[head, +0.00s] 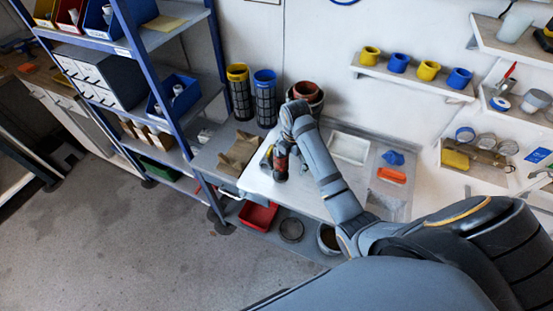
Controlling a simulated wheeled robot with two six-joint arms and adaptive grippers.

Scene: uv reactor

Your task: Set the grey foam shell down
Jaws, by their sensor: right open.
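My right arm reaches over the white worktop (262,184) in the head view. Its wrist bends down, and the right gripper (280,174), dark with a reddish part, is low over the left part of the worktop. The gripper is open. A small dark grey and yellowish thing (266,157) shows just left of the gripper. I cannot tell whether it is the grey foam shell or whether the gripper touches it. No other grey foam shell can be made out; the arm hides part of the worktop. My left gripper is not in view.
Behind stand a yellow-rimmed basket (239,91), a blue-rimmed basket (265,98) and stacked pots (305,92). A white tray (349,148), blue piece (393,158) and orange tray (391,175) lie right of the arm.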

